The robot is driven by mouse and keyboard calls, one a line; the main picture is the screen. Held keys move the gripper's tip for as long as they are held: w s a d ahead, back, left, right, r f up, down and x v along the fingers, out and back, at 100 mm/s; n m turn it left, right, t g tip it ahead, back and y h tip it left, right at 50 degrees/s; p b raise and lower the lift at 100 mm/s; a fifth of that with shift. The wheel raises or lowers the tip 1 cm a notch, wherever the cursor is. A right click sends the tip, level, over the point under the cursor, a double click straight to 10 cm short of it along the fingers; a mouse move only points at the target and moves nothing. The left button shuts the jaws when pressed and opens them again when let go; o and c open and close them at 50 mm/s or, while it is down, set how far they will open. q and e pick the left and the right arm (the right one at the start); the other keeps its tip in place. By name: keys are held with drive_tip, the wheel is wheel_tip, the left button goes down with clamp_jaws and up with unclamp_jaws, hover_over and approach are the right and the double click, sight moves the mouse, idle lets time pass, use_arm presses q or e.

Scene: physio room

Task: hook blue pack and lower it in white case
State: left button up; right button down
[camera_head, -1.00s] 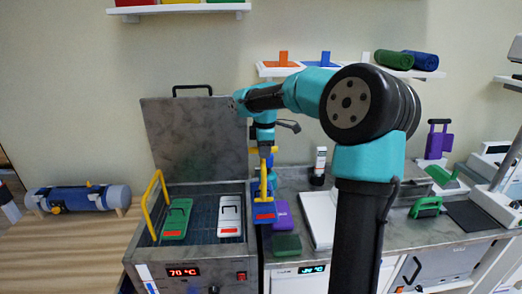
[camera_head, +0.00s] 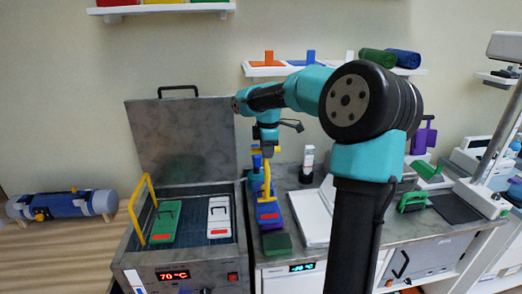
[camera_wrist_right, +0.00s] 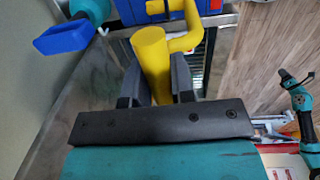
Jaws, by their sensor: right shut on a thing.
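My right gripper (camera_head: 266,146) is shut on a yellow hook tool (camera_head: 267,178), whose thick handle (camera_wrist_right: 153,62) stands between the fingers in the right wrist view. The blue pack (camera_head: 266,212), with a red label, is at the hook's lower end and appears to hang from it above the counter. Part of a blue body shows beyond the hook in the wrist view (camera_wrist_right: 228,10). A flat white case (camera_head: 312,218) seems to lie on the counter right of the pack. What looks like my left arm (camera_wrist_right: 303,103) is at the wrist view's right edge; its jaws are unclear.
A hot bath with an open lid (camera_head: 180,140) holds a green pack (camera_head: 164,222) and a white pack (camera_head: 219,216). Its yellow rail (camera_head: 141,208) stands at the left. A dark green block (camera_head: 276,243) is just below the blue pack. A bottle (camera_head: 307,165) stands behind the white case.

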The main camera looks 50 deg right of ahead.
drive_tip(key=s+d, duration=0.4)
drive_tip(key=s, duration=0.1)
drive_tip(key=shift+s+d, duration=0.2)
drive_tip(key=shift+s, duration=0.05)
idle(0.4)
drive_tip(key=s+d, duration=0.7)
drive_tip(key=s, duration=0.2)
drive_tip(key=shift+s+d, duration=0.15)
drive_tip(key=shift+d, duration=0.05)
idle(1.1)
